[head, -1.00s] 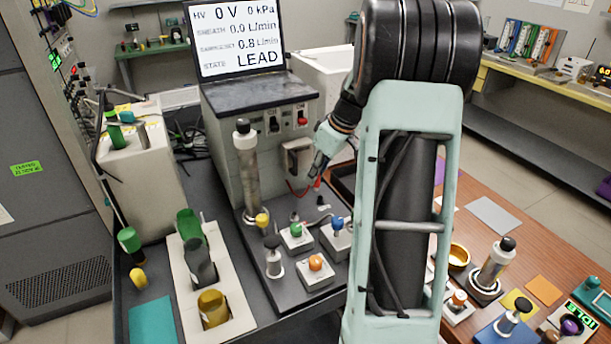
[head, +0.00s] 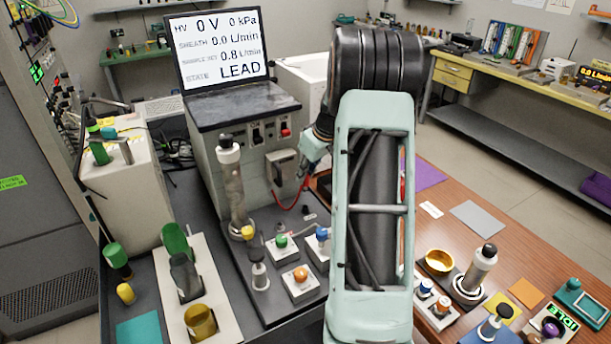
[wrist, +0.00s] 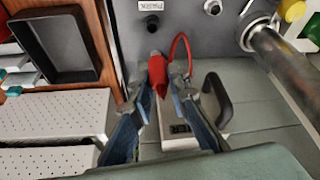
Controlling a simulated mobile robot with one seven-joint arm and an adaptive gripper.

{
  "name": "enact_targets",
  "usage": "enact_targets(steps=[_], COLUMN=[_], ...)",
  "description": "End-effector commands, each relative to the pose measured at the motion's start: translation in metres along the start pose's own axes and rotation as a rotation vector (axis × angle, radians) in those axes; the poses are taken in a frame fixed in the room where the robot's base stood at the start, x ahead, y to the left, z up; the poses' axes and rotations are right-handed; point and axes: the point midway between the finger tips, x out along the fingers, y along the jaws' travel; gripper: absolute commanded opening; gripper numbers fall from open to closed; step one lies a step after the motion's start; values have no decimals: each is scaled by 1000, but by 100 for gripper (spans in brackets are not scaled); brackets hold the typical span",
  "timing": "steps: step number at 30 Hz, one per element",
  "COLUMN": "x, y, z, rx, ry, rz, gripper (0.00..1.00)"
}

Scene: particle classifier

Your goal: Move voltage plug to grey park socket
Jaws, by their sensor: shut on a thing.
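The red voltage plug (wrist: 157,75) is held between the fingertips of my gripper (wrist: 158,90) in the wrist view. A red cable (wrist: 184,42) loops from beside it. In the head view, my gripper (head: 306,174) and the plug are small, just right of the white box on the cabinet front, with the cable (head: 290,207) hanging below. The label's wording is unclear, so I cannot confirm which socket is the park one.
The grey cabinet (head: 225,112) with its LEAD screen (head: 218,52) stands behind. A tall metal cylinder (head: 232,185) and coloured-knob blocks (head: 282,248) crowd the dark base plate. A black tray (wrist: 62,48) lies left in the wrist view.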

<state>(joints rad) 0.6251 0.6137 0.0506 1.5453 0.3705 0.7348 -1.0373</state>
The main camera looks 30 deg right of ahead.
Motion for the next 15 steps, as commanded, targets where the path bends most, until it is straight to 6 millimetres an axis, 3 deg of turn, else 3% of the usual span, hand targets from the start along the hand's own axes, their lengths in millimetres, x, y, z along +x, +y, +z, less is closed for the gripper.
enact_targets(steps=[15], x=[46], y=[0], z=[19], rx=[0], ry=[0], rz=[0], gripper=[0])
